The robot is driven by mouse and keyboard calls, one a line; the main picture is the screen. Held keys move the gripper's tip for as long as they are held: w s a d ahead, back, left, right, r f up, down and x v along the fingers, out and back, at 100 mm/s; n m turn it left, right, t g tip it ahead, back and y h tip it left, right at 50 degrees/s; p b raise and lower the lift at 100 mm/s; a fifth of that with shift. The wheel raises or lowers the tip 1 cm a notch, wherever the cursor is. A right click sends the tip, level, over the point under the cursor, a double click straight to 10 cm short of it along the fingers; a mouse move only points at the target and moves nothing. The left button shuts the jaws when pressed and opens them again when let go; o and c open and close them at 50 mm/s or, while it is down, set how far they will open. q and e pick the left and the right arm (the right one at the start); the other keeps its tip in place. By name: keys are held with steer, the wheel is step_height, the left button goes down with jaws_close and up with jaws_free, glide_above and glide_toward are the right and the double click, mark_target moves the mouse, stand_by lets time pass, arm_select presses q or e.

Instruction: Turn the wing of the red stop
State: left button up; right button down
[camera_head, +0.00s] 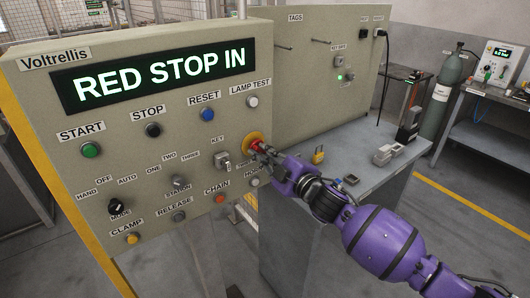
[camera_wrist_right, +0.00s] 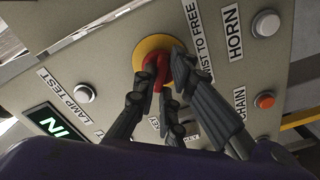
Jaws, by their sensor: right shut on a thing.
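The red stop (camera_head: 256,145) sits on a yellow round plate on the right part of the beige control panel (camera_head: 130,150). The panel's display (camera_head: 160,76) reads "RED STOP IN". My right gripper (camera_head: 266,153), on a purple arm, is at the red stop, and its fingers partly hide it. In the right wrist view, the red stop (camera_wrist_right: 151,72) shows its red wing between the dark fingers of my right gripper (camera_wrist_right: 165,85), which are shut on it. A "TWIST TO FREE" label is partly hidden behind a finger. My left gripper is not in view.
Close around the stop are the key switch (camera_head: 222,160), the lamp test button (camera_head: 252,101), the horn button and the orange chain button (camera_head: 219,199). A grey bench (camera_head: 365,160) with a yellow padlock (camera_head: 318,155) and small boxes stands to the right, below a tag board.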

stand_by(0.4)
steer(key=c, duration=1.8)
jaws_free()
